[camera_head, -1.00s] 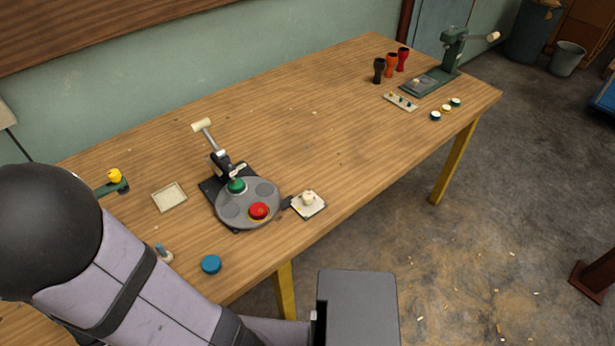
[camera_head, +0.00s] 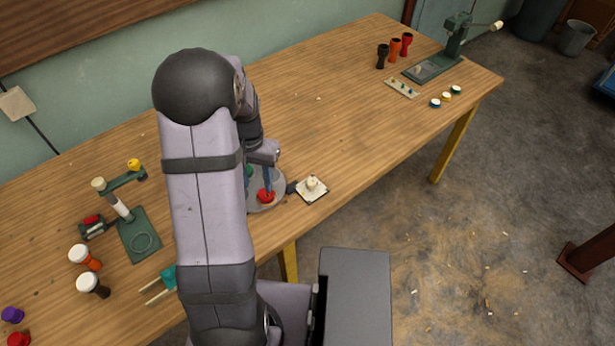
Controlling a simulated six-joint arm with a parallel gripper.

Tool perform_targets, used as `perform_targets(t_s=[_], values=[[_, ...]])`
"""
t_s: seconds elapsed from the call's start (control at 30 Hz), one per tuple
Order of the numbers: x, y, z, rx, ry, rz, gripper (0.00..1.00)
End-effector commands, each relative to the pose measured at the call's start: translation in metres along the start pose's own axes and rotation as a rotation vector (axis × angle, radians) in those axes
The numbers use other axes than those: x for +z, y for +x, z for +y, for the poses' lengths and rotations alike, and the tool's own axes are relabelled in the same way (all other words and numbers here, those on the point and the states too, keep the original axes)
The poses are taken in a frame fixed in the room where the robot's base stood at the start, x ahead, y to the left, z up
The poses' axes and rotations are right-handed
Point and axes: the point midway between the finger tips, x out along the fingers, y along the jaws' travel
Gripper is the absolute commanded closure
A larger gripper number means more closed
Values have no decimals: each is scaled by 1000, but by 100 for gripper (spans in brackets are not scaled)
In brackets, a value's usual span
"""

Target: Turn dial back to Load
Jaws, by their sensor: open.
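A round grey dial plate (camera_head: 268,207) lies on the bench, mostly hidden behind my arm. A red round piece (camera_head: 265,196) sits on it, and a bit of a green piece (camera_head: 248,171) shows beside my arm. A dark tab sticks out at the plate's right edge (camera_head: 291,187). My gripper (camera_head: 268,187) is open and points down over the plate, close to the red piece. I cannot tell whether it touches anything. The lever press behind the plate is hidden by my arm. No Load mark is readable.
A green press (camera_head: 140,235) and small drums (camera_head: 90,285) stand at left.

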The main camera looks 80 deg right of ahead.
Motion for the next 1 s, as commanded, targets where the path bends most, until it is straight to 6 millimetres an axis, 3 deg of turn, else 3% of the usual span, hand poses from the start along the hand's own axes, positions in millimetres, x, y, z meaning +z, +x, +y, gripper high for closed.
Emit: perform_targets(t_s=[0.03, 0.2, 0.4, 0.67, 1.0], values=[[-19, -4, 25, -7, 102, 7, 58], [-57, -15, 87, -23, 344, 24, 58], [-73, -22, 127, -33, 483, 34, 58], [-75, -21, 132, -34, 503, 35, 58], [-75, 14, 131, -33, 501, 31, 58]])
